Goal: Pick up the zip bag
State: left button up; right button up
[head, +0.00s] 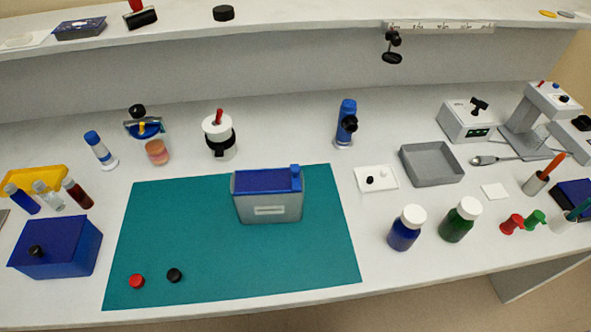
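The zip bag appears to be the grey, box-like pouch (268,206) with a blue top and a small blue tab at its upper right corner. A pale label strip is on its front. It stands on the teal mat (200,270), near the mat's back edge and right of its middle. Nothing touches it from the sides. Neither of my grippers is in the head view.
A red cap (136,281) and a black cap (174,275) lie on the mat's front left. A blue box (58,248) stands left of the mat. Blue (405,230) and green (459,222) bottles stand right. A white-and-black jar (219,137) stands behind. The mat's front is mostly clear.

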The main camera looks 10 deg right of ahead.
aim_at(260, 197)
jog(key=k+l+u, duration=0.9)
jog(key=k, duration=0.3)
jog(key=k+u, duration=0.3)
jog(key=k, duration=0.15)
